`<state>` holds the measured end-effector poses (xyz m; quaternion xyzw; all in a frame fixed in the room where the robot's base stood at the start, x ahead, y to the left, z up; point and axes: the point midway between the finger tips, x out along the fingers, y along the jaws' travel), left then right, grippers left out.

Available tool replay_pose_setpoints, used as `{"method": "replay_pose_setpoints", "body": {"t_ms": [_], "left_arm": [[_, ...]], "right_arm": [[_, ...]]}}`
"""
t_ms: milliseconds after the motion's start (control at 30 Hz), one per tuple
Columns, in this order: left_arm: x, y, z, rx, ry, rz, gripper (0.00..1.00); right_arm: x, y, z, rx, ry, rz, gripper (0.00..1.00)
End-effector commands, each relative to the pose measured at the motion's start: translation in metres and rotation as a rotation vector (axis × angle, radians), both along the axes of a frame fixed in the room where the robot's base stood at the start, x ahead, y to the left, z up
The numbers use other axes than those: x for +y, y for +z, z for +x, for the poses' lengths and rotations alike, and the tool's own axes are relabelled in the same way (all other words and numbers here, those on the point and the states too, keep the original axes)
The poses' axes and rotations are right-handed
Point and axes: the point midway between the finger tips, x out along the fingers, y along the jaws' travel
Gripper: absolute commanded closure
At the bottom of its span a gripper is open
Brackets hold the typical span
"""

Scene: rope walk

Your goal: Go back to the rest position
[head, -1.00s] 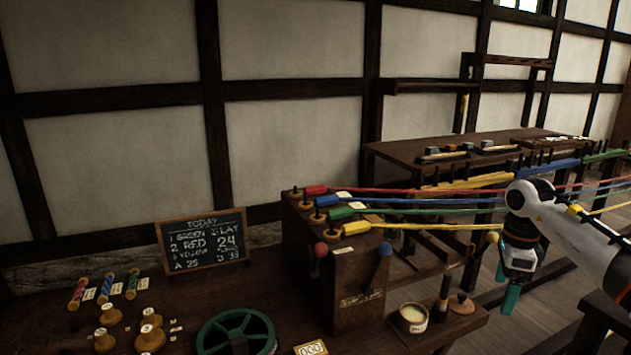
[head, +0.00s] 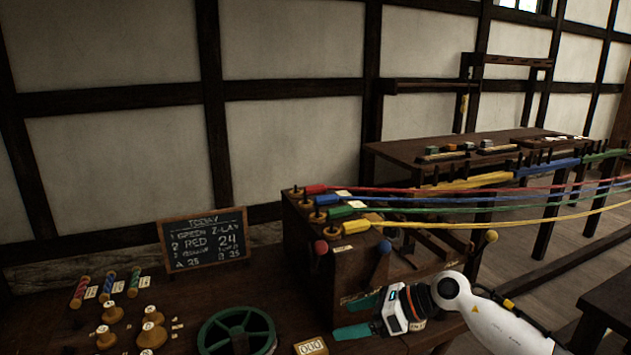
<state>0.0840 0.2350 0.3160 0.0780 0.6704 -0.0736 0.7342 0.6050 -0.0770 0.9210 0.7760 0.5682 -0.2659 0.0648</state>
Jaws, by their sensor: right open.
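My right gripper (head: 360,315) is low at the front of the dark wooden machine box (head: 310,245). Its teal fingers point left and stand apart with nothing between them. My white right arm comes in from the lower right. Red, blue, green and yellow ropes (head: 480,226) run from hooks on the box off to the right, above my right arm. My left gripper is not in the view.
A chalkboard (head: 203,240) leans at the back of the bench. Wooden spools (head: 151,335), a green wheel (head: 235,332) and a counter block (head: 311,346) lie left of my right gripper. Red (head: 321,247) and blue (head: 384,247) knobs are on the box. A long table (head: 450,150) stands behind.

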Motion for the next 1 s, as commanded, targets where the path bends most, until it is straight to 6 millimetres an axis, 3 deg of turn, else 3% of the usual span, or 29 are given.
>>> {"method": "replay_pose_setpoints", "body": {"t_ms": [33,67,167,267,367,467,567,700,767,800,1000], "left_arm": [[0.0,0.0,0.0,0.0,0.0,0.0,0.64],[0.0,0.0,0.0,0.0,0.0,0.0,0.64],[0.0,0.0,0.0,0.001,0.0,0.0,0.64],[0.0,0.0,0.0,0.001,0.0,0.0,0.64],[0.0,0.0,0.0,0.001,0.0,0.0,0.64],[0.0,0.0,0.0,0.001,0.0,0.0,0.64],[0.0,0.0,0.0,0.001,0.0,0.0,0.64],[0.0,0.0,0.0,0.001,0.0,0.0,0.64],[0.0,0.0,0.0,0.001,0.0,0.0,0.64],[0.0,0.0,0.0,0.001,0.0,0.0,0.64],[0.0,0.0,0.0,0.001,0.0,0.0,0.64]], "right_arm": [[0.028,0.005,-0.013,0.041,-0.04,0.166,0.14],[0.041,0.013,-0.018,0.068,-0.075,0.27,0.14],[0.063,0.039,-0.03,0.201,-0.232,0.626,0.14],[0.054,0.057,-0.035,0.386,-0.439,0.97,0.14],[0.021,0.053,-0.037,0.605,-0.689,1.277,0.14],[-0.022,0.023,-0.046,0.846,-0.98,1.539,0.14],[-0.066,-0.027,-0.073,1.091,-1.309,1.744,0.14],[-0.106,-0.097,-0.137,1.38,-1.767,1.9,0.14],[-0.114,-0.118,-0.164,1.466,-1.924,1.925,0.14],[-0.118,-0.129,-0.18,-1.481,1.975,-1.891,0.14],[-0.127,-0.163,-0.25,-1.346,1.924,-1.54,0.14]]}}
